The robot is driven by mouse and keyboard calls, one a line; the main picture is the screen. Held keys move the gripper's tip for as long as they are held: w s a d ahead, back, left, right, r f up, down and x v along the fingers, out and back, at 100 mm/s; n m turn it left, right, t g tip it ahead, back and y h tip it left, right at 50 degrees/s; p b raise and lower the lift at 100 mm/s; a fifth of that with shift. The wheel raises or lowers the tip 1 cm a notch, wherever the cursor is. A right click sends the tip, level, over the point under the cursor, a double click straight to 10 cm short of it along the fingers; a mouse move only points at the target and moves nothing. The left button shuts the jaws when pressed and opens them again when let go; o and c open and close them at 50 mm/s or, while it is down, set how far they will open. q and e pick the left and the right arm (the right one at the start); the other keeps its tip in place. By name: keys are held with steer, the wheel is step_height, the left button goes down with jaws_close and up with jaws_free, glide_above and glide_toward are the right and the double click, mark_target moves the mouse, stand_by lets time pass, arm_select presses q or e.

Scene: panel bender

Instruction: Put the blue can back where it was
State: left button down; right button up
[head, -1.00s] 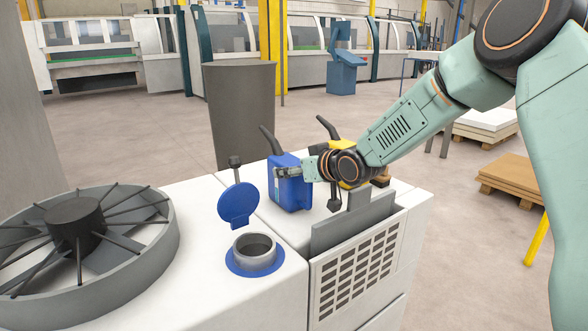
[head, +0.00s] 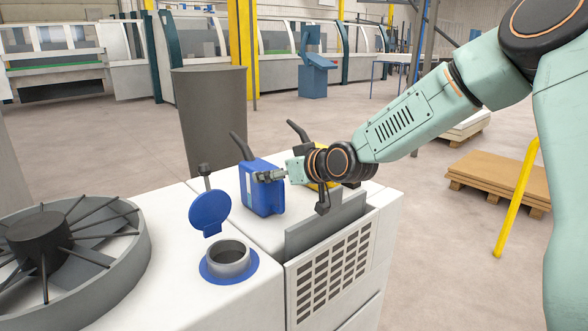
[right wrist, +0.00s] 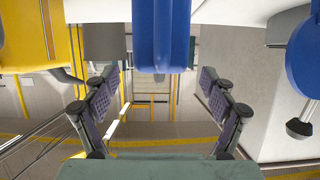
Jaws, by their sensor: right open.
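The blue can (head: 262,190), with a dark spout, stands upright on the white machine top, behind the filler neck. My right gripper (head: 268,176) is at the can's upper part, coming from the right. In the right wrist view the blue can (right wrist: 160,35) is at the top centre, ahead of the gripper (right wrist: 160,95). The fingers are spread wide to either side, and nothing is clamped between them. Whether a fingertip touches the can is unclear. My left gripper is not in view.
A yellow can (head: 320,185) is partly hidden behind my right wrist. The open filler neck (head: 228,258) has its blue cap (head: 210,213) raised. A round fan (head: 60,245) is at left, a grey panel (head: 325,222) at the front right, and a dark bin (head: 210,118) behind.

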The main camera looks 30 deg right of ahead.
steer(key=shift+s+r, duration=0.3)
steer(key=shift+s, duration=0.3)
steer(key=p+v, duration=0.5)
steer(key=shift+s+r+p, duration=0.1)
steer(key=shift+s+p, duration=0.2)
steer(key=shift+p, duration=0.05)
steer(key=shift+s, duration=0.1)
steer(key=shift+c, duration=0.4)
stand_by(0.5)
